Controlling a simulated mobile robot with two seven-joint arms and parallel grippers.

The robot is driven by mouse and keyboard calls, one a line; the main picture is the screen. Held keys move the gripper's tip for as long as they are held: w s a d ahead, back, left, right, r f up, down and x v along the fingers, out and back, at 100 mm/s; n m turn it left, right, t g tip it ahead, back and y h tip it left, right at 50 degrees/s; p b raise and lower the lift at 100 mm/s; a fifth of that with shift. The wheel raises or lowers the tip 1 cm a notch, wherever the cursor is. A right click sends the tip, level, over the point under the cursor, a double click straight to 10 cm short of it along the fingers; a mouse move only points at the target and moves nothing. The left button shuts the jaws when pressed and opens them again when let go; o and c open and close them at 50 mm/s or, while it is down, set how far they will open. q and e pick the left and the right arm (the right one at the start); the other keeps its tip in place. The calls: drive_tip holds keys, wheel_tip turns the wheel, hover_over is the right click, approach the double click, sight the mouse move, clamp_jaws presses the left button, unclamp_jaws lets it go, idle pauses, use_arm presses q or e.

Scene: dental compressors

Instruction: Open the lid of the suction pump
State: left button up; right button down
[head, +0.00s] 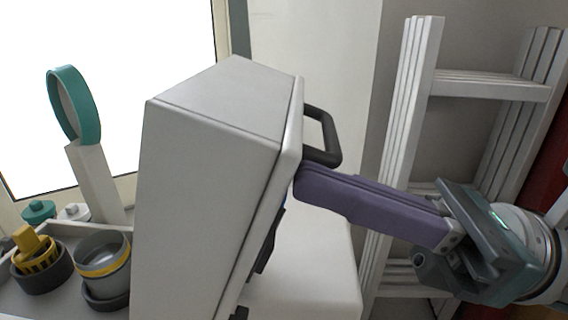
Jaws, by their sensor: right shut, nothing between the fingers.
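The suction pump's pale grey box-shaped lid (212,185) fills the middle of the head view. It stands steeply tilted, with its black handle (324,138) on the right side. Dark parts show beside its lower right edge, but most of what lies behind it is hidden. My right gripper (302,182) comes in from the right with its purple fingers shut and empty. Its fingertips are at the lid's right rim, just below the handle; I cannot tell whether they touch. My left gripper is not in view.
A white rounded surface (305,285) lies below my right gripper. A pale ladder-like frame (408,120) stands behind it at the right. At the left, a tray holds a grey cup (103,258) and a yellow-and-black part (38,250); a teal ring (92,118) stands behind.

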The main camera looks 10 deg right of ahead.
sight(296, 146)
drive_tip(key=shift+h, duration=0.6)
drive_tip(key=a+r+p, duration=0.1)
drive_tip(key=r+p, duration=0.1)
drive_tip(key=p, duration=0.1)
drive_tip(key=a+r+p, duration=0.1)
drive_tip(key=shift+w+a+r+p, duration=0.25)
drive_tip(key=shift+w+a+p, duration=0.05)
drive_tip(key=shift+a+p, duration=0.05)
drive_tip(key=x, duration=0.3)
drive_tip(key=shift+d, duration=0.1)
